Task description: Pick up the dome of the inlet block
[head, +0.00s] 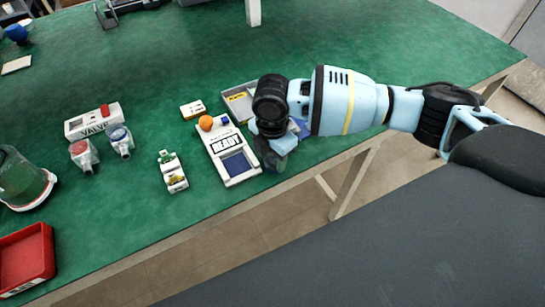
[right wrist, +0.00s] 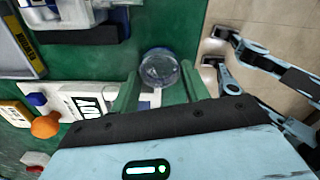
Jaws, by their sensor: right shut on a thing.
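A round clear dome (right wrist: 160,68) with a bluish rim shows in the right wrist view. My right gripper (right wrist: 160,76) has one finger on each side of it and is shut on it. In the head view my right gripper (head: 271,158) is low at the table's front edge, right beside the white tray marked READY. There the dome is mostly hidden by my wrist and fingers. I cannot tell whether the dome touches anything below it. My left gripper is in neither view.
The READY tray (head: 220,151) has a blue pad, with an orange ball (head: 206,122) at its far end. A small white block (head: 172,171), two clear-bodied fittings (head: 83,155), a VALVE box (head: 94,121), a jar (head: 22,182) and a red bin (head: 26,257) stand left. The table's middle back is clear.

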